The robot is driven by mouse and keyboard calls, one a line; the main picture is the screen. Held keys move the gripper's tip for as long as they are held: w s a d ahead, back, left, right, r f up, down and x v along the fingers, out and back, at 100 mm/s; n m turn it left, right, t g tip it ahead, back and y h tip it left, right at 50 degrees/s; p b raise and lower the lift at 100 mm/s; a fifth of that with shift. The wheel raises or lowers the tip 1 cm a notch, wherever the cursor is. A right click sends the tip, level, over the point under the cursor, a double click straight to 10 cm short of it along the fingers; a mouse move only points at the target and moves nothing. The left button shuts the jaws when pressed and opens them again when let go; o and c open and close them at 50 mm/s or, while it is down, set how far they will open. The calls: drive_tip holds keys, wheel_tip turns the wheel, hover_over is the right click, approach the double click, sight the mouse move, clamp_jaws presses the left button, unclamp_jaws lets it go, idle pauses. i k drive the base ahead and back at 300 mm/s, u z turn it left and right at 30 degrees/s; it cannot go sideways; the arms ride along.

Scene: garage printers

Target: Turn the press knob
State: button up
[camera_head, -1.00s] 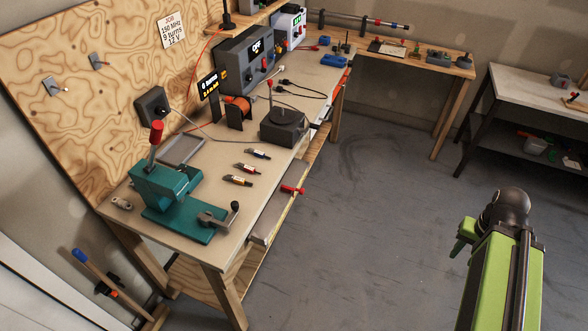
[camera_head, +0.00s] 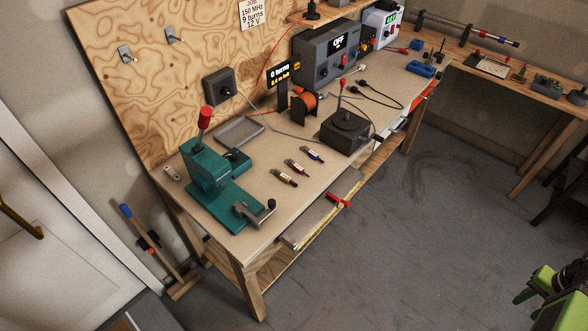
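A teal press (camera_head: 208,165) stands at the near left end of the workbench. A lever with a red grip (camera_head: 205,117) rises from its top. At the front of its base is a grey metal part with a crank and a small dark knob (camera_head: 270,203). I cannot tell which of these is the press knob. Only green and black parts of my arm show at the lower right edge, well away from the press over the floor. No fingertips of my gripper can be made out.
The workbench (camera_head: 262,218) also holds a grey tray (camera_head: 241,131), several small labelled tools, a dark box with a red-tipped lever (camera_head: 345,130), an orange spool (camera_head: 303,104) and a power unit reading OFF (camera_head: 325,55). A red-handled clamp (camera_head: 340,201) juts from the front edge. Open floor lies right.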

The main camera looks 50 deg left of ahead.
sight(233, 156)
drive_tip(key=i, duration=1.15)
drive_tip(key=u, duration=0.25)
drive_tip(key=k, duration=0.15)
drive_tip(key=u, duration=2.45)
drive_tip(key=i, duration=0.5)
drive_tip(key=u, duration=0.3)
drive_tip(key=k, duration=0.5)
drive_tip(key=z, duration=0.15)
